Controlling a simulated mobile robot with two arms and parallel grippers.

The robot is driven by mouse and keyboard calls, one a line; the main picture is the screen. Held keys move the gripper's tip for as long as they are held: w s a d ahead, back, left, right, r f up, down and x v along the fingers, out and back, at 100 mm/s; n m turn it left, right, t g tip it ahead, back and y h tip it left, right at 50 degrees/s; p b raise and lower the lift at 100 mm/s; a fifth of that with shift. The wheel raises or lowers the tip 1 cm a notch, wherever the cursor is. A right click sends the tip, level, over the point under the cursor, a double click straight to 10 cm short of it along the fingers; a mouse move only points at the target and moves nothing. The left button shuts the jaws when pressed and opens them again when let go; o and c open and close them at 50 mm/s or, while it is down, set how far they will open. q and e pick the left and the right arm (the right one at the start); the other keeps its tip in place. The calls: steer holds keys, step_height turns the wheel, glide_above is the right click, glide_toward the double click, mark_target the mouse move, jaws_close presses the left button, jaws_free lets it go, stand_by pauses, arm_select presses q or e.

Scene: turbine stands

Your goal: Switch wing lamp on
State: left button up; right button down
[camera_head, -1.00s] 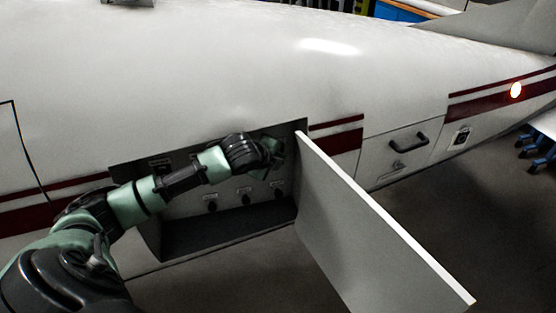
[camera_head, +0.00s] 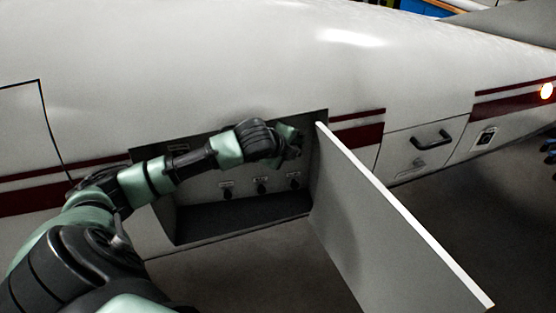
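A white aircraft fuselage (camera_head: 270,65) with dark red stripes fills the view. Its open bay (camera_head: 245,205) holds a panel with a row of several dark knobs, such as the middle knob (camera_head: 261,188), each under a small label. My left arm reaches in from the left across the upper panel. My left gripper (camera_head: 296,145) is at the bay's upper right, above the right knob (camera_head: 293,184). Its fingers are small and partly hidden, so I cannot tell whether they are open or shut. A round lamp (camera_head: 546,90) glows on the red stripe at far right. My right gripper is not in view.
The open white door (camera_head: 390,220) of the bay sticks out towards me, just right of my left gripper. A closed hatch with a dark handle (camera_head: 431,139) is farther right. A small switch plate (camera_head: 486,137) sits beyond it. Dark floor is clear below.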

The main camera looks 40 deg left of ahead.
arm_select(q)
steer(key=s+d+b, duration=0.1)
steer(key=s+b, duration=0.4)
steer(key=s, duration=0.7)
steer(key=shift+s+d+r+b, duration=0.3)
steer(key=shift+s, duration=0.05)
